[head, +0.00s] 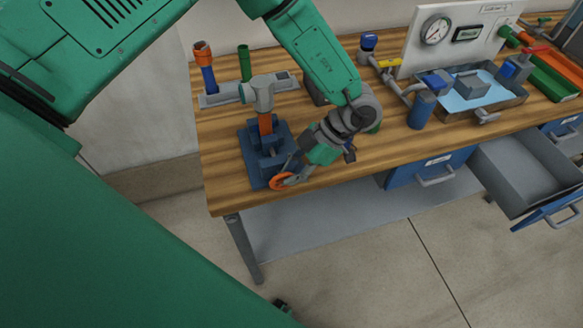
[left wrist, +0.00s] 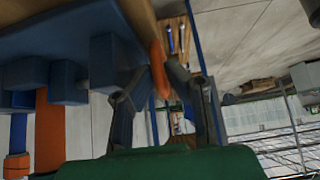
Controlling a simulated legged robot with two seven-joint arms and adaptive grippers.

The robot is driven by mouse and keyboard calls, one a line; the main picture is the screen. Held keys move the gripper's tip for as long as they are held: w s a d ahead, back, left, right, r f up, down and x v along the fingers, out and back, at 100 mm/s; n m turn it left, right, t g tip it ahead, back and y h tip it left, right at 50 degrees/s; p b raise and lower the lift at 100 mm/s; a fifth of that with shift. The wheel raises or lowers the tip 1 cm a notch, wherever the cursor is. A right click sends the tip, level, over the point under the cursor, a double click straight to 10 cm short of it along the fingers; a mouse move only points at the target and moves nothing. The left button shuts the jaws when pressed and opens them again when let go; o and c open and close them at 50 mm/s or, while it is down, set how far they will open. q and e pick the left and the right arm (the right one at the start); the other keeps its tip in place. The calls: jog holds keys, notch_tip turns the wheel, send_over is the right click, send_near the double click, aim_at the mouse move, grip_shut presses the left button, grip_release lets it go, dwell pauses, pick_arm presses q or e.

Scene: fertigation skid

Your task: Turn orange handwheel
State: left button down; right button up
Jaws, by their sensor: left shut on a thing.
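The orange handwheel (head: 281,182) is on the front of a blue vise-like block (head: 256,170) near the bench's front left. My left gripper (head: 291,176) reaches down from the right and is shut on the wheel's rim. In the left wrist view the wheel (left wrist: 158,68) shows edge-on between the two dark fingertips (left wrist: 164,74), beside the blue block (left wrist: 108,62). The gripper partly covers the wheel in the head view. An orange post with a grey head (head: 262,92) stands upright in the block. My right gripper is not in view.
The wooden bench (head: 228,187) has a bare strip along its front edge. A grey holder (head: 222,99) with upright tools stands behind the block. To the right are a blue cylinder (head: 421,108), a gauge panel (head: 450,38), a tray (head: 503,103) and an open drawer (head: 522,168).

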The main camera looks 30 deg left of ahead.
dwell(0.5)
pick_arm(q)
jog(key=c, duration=1.9)
grip_release()
jog(key=v, duration=1.2)
jog(key=shift+d, duration=0.1)
jog(key=shift+f, duration=0.1)
